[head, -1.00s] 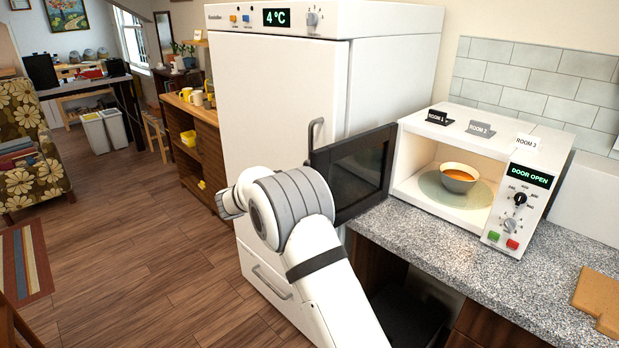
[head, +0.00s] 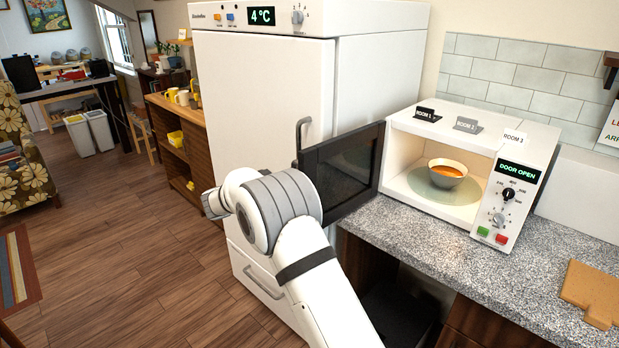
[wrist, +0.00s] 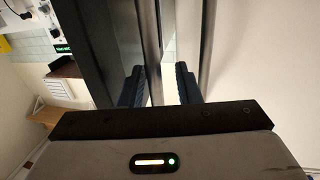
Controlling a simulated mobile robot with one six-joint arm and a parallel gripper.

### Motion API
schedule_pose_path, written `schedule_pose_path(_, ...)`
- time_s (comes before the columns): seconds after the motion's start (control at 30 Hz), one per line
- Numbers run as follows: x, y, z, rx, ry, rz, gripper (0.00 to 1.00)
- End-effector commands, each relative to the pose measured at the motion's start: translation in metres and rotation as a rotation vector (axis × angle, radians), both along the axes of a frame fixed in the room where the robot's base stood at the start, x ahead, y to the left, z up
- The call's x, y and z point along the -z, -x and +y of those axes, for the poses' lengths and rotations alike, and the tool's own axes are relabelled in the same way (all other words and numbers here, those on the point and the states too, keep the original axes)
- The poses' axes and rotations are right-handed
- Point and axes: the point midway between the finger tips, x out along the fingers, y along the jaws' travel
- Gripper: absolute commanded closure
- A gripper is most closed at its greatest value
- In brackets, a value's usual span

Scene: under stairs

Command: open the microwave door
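The white microwave (head: 545,150) stands on the counter, and its display reads DOOR OPEN. Its dark door (head: 345,172) is swung wide out to the left, clear of the lit cavity. A bowl of orange soup (head: 447,174) sits on the turntable inside. My arm reaches up to the door's outer side and hides my gripper in the head view. In the wrist view, my gripper (wrist: 160,86) has its two dark fingers apart. A narrow upright bar, seemingly the door handle (wrist: 153,50), runs between them, with a gap visible to the right finger.
A tall white fridge (head: 265,110) with a grey handle (head: 302,130) stands close beside the open door and my arm. Room signs stand on top of the microwave. A wooden board (head: 590,290) lies on the speckled counter (head: 440,250).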

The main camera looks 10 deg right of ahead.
Motion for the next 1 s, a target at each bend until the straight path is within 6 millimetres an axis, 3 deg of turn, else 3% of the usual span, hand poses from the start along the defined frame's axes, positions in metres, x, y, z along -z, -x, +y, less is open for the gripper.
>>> schedule_pose_path(0.17,0.001,0.001,-0.004,0.010,0.000,0.000,0.70)
schedule_pose_path(0.7,0.000,0.036,0.066,-0.002,0.000,-0.001,0.70)
schedule_pose_path(1.0,-0.001,0.038,0.070,-0.003,-0.001,0.000,0.70)
